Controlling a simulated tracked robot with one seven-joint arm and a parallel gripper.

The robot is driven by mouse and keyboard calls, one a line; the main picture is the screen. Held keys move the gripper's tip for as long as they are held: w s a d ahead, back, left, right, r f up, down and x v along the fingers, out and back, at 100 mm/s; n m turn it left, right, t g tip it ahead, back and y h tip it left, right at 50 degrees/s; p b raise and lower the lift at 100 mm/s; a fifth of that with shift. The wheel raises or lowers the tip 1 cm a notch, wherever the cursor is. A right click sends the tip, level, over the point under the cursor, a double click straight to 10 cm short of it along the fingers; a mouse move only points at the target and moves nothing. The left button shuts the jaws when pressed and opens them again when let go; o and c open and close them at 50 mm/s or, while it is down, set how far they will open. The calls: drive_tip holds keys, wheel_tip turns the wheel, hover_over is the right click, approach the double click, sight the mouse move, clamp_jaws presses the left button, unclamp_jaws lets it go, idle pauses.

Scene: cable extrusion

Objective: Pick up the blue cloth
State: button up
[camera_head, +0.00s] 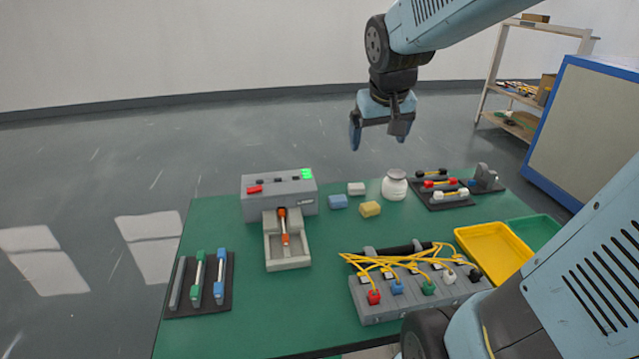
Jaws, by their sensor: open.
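The blue cloth (338,201) is a small folded block lying on the green table, right of the grey machine. A white cloth (356,188) lies just behind it to the right, and a yellow cloth (370,209) lies to its right and a little nearer. My gripper (379,137) is open and empty. It hangs in the air above and beyond the table's back edge, fingers pointing down, well apart from the blue cloth.
The grey machine (279,191) stands left of the cloths. A white jar (394,185) stands to their right. A grey block with yellow cables (415,294) is in front. A yellow tray (494,251) and green tray (533,230) are at right. The left front holds a tool rack (200,284).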

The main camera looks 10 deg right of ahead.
drive_tip(key=w+f, duration=0.9)
drive_tip(key=w, duration=0.4)
drive_tip(key=g+y, duration=0.1)
approach(338, 199)
drive_tip(key=x, duration=0.9)
drive_tip(key=shift+w, duration=0.15)
drive_tip(key=shift+c, duration=0.2)
drive_tip(key=c, duration=1.1)
